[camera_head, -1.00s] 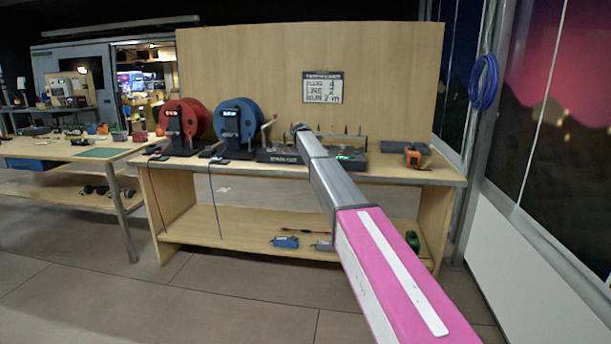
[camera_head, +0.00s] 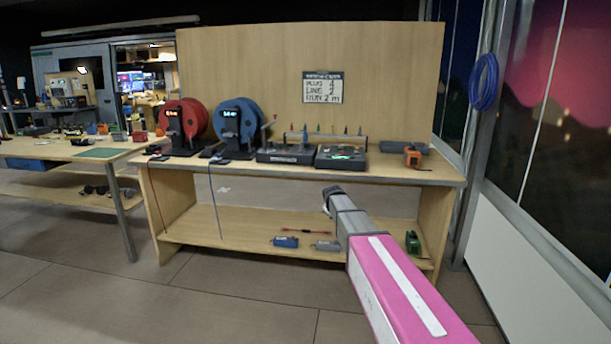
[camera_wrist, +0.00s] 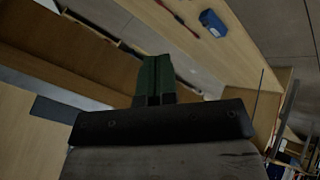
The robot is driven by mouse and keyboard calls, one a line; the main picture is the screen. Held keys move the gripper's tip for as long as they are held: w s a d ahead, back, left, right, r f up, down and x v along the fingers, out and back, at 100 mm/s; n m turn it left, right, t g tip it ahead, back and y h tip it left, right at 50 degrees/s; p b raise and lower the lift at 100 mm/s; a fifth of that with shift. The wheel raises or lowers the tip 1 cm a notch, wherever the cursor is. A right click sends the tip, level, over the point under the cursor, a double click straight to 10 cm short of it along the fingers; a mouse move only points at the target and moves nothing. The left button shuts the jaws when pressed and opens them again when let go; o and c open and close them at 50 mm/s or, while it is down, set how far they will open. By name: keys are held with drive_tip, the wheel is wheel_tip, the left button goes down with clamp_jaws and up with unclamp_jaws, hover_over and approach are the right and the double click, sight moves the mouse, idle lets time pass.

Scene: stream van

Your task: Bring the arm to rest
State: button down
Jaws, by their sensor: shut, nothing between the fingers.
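My arm reaches forward from the lower right in the head view, with its pink link nearest. Its far grey end is in front of the workbench (camera_head: 400,174), below the top's front edge and apart from it. In the wrist view, the green fingers of my gripper (camera_wrist: 156,62) are together and empty. The fingers cannot be made out in the head view.
On the bench stand a red reel (camera_head: 190,119), a blue reel (camera_head: 246,114), two dark boxes and an orange device (camera_head: 412,157). A blue box (camera_head: 285,242) lies on the lower shelf. A side table (camera_head: 60,150) is at left. The floor in front is clear.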

drive_tip(key=s+d+f+m+g, duration=0.2)
drive_tip(key=s+f, duration=0.2)
drive_tip(key=s, duration=0.9)
drive_tip(key=s+d+f+m+g+y, duration=0.1)
drive_tip(key=s+d+f+m+g, duration=0.1)
drive_tip(key=s, duration=1.1)
drive_tip(key=s+d+f+m+g, duration=0.2)
drive_tip(key=s+f, duration=0.4)
drive_tip(key=s, duration=0.8)
drive_tip(key=shift+m+g+y, duration=0.4)
drive_tip(key=shift+m+g, duration=0.4)
drive_tip(key=shift+m, duration=0.1)
